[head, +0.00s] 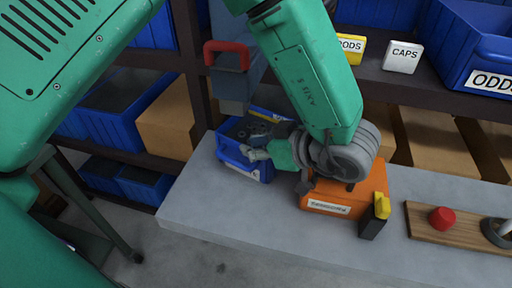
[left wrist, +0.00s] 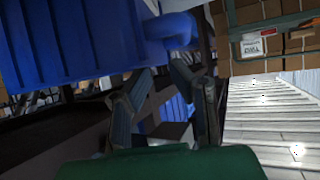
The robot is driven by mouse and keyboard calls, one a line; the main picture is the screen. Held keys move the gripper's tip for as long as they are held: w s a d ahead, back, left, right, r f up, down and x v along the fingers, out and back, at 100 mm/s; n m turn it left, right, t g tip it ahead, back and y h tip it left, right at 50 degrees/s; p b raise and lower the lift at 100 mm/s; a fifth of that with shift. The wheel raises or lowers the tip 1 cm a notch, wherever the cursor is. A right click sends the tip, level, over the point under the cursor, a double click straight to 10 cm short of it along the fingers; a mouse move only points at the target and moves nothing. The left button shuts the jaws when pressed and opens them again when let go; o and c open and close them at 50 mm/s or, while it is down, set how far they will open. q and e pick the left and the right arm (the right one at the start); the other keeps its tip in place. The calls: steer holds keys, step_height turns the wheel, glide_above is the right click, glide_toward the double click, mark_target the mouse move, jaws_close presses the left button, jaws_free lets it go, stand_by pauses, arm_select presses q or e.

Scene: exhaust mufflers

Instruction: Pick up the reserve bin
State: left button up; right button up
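A blue bin (head: 230,158) stands at the left end of the grey bench, with dark parts inside. Its front label is too small and partly hidden to read, so I cannot tell if it reads reserve. My left gripper (head: 256,152) is at the bin's right side, close to its rim; contact is unclear. In the left wrist view its two fingers (left wrist: 166,100) stand apart, with a gap between them. A large blue wall with a rounded rim (left wrist: 75,40) fills the upper left there. My right gripper is not in view.
An orange labelled bin (head: 370,188) stands right of the blue bin, under my wrist. A wooden board with a red knob (head: 442,217) lies at the right. Shelves behind hold blue bins (head: 130,112) and cardboard boxes (head: 167,122). The bench front (head: 235,220) is clear.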

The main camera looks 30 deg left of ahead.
mark_target(239, 143)
arm_select(q)
steer(key=x, duration=0.4)
steer(key=shift+w+a+f+b, duration=0.1)
steer(key=shift+a+b, duration=0.1)
steer(key=shift+b, duration=0.2)
steer(key=shift+a, duration=0.15)
jaws_close()
